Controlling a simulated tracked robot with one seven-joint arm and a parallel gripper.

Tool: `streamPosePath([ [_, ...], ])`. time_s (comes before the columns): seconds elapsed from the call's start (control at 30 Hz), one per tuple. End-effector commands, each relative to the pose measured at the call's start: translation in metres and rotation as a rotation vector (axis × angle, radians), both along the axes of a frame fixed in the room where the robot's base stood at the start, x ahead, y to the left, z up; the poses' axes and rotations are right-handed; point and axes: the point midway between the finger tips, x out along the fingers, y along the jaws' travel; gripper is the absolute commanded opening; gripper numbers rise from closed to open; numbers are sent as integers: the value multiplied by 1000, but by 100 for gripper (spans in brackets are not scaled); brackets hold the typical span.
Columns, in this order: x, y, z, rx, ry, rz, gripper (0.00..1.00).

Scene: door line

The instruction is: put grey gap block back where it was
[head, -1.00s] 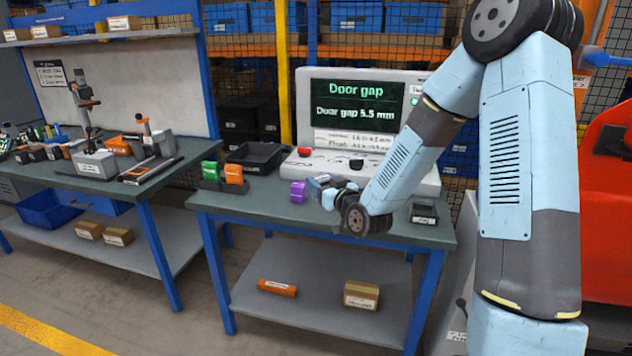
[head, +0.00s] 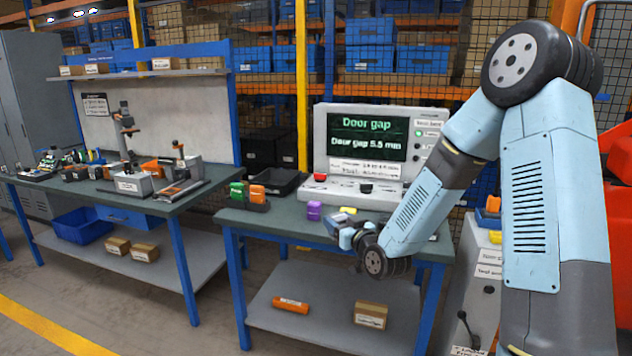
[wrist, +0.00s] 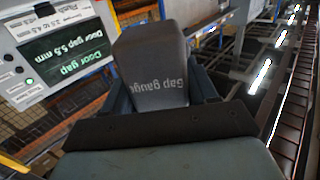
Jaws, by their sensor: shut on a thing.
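The grey gap block (wrist: 152,65), lettered "Gap gauge", is between the jaws of my gripper (wrist: 160,88) in the wrist view. In the head view my gripper (head: 342,230) is over the front part of the right bench, just right of a purple block (head: 314,211). The block in the jaws is hard to make out there. A dark rack (head: 243,206) on the left of this bench holds a green block (head: 237,191) and an orange block (head: 257,194).
A gauge console (head: 335,188) reading "Door gap 5.5 mm" stands behind my gripper. A yellow piece (head: 348,210) lies near it. A black tray (head: 274,182) is behind the rack. The left bench (head: 60,187) carries several tools. Bench top between rack and purple block is clear.

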Motion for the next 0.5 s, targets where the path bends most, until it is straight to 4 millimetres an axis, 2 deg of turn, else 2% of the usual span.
streamPosePath([
  [0.37,20,-35,-41,2,3,-101,14],
  [0.5,28,-57,-65,1,4,-158,14],
])
